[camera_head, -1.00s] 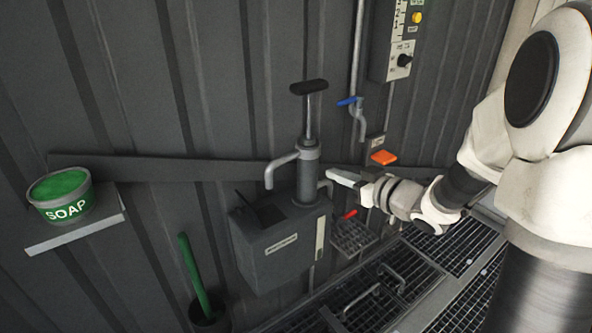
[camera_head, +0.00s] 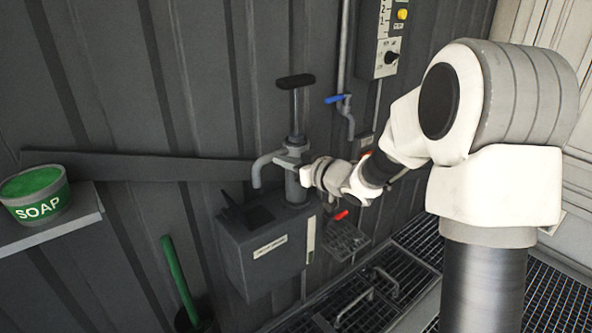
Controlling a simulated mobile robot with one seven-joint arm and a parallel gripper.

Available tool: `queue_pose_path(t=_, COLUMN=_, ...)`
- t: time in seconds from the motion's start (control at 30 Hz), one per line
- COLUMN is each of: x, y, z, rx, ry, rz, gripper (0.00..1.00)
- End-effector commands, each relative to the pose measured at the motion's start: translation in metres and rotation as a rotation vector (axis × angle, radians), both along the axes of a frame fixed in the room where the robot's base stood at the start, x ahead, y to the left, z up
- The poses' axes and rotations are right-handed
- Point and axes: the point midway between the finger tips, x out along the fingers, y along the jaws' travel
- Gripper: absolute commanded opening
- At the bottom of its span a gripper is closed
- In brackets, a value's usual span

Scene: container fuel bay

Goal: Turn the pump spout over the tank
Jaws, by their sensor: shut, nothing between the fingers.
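The hand pump has a grey column (camera_head: 295,190) with a black T-handle (camera_head: 296,81) raised on its rod. Its bent spout (camera_head: 266,163) points left and its end turns down. The grey tank (camera_head: 265,258) with a pale label stands below, with a dark opening (camera_head: 260,217) in its top and a flap beside it. The spout's end appears above this opening in the picture; I cannot tell how exactly they line up in depth. My gripper (camera_head: 304,175) is shut and empty, right at the column below the spout's joint. Its fingertips are mostly hidden; I cannot tell whether they touch.
A green soap tub (camera_head: 36,196) sits on a wall shelf at left. A green-handled tool (camera_head: 179,278) stands in a dark holder below. A blue-handled tap (camera_head: 342,104) and a control panel (camera_head: 386,42) are on the wall at right. Floor grating (camera_head: 350,300) lies below.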

Motion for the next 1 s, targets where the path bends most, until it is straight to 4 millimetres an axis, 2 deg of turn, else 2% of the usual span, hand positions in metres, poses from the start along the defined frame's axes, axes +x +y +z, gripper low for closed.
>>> queue_pose_path(t=0.47, x=0.006, y=0.005, z=-0.001, rx=0.001, ry=0.0, rz=0.0, gripper=0.0)
queue_pose_path(t=0.73, x=0.018, y=0.02, z=0.0, rx=0.003, ry=0.003, rz=0.001, gripper=0.0)
queue_pose_path(t=1.0, x=0.02, y=0.026, z=0.0, rx=0.005, ry=-0.005, rz=0.007, gripper=0.0)
